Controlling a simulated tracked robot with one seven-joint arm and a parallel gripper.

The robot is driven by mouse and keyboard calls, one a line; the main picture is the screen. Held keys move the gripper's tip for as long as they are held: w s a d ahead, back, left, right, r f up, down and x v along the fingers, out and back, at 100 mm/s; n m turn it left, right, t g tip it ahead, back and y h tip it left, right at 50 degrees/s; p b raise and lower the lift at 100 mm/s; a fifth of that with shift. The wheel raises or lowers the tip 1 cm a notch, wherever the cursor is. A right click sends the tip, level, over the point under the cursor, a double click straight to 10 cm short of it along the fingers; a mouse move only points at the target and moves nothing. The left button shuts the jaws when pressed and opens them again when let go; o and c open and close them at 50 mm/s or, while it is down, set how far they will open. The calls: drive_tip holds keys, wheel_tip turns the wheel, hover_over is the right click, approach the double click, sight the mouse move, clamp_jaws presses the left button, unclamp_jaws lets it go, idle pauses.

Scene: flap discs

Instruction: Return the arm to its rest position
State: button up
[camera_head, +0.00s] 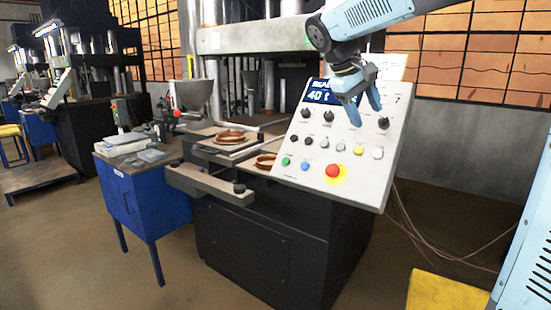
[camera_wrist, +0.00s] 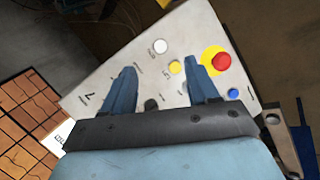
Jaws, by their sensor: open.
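My gripper (camera_head: 365,104) hangs in front of the upper right of the tilted white control panel (camera_head: 310,170) in the head view, beside its small display reading "40". Its two blue fingers are apart with nothing between them. In the wrist view my gripper (camera_wrist: 160,88) is open over the panel (camera_wrist: 190,30), with the red button (camera_wrist: 221,61) just right of the right finger and the yellow button (camera_wrist: 175,67) between the fingers. I cannot tell whether the fingers touch the panel. My light blue arm reaches in from the upper right in the head view.
A black press machine (camera_head: 275,240) carries the panel. Two brown discs (camera_head: 230,137) lie on its plates to the left. A blue cabinet (camera_head: 145,200) with a scale (camera_head: 125,142) stands further left. Cables trail on the floor at right, near a yellow surface (camera_head: 440,292).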

drive_tip(key=s+f+m+t+y, duration=0.1)
drive_tip(key=s+f, duration=0.3)
drive_tip(key=s, duration=0.4)
drive_tip(key=s+d+f+m+t+y, duration=0.1)
drive_tip(key=s+f+m+y, duration=0.1)
drive_tip(key=s+f, duration=0.3)
drive_tip(key=s+d+f+m+t+y, duration=0.1)
drive_tip(key=s+f+y, duration=0.2)
drive_tip(key=s, duration=0.7)
wheel_tip(320, 180, down, 2)
drive_tip(key=shift+s+f+m, duration=0.1)
drive_tip(key=shift+s+m, duration=0.2)
drive_tip(key=shift+s, duration=0.05)
